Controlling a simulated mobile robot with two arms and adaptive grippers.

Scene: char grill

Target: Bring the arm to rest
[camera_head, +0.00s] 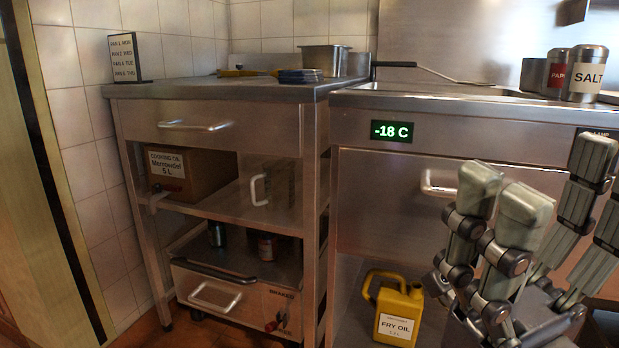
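My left gripper (502,198) is at the lower right, in front of the steel counter's lower drawer front. Its two grey-green fingertips point up and stand a little apart, with nothing seen between them. My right gripper (603,185) is just right of it, at the picture's right edge. Its fingers also point up, but it is partly cut off, so how far it is open cannot be told. No object shows in either gripper. Neither gripper is seen touching the counter (380,190).
A yellow fry oil can (398,312) stands low, left of my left gripper. Salt (585,72) and paprika (557,73) shakers stand on the right counter. A steel cart (220,165) at left holds a cooking oil box (188,174) and a metal jug (275,188). Floor shows at lower left.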

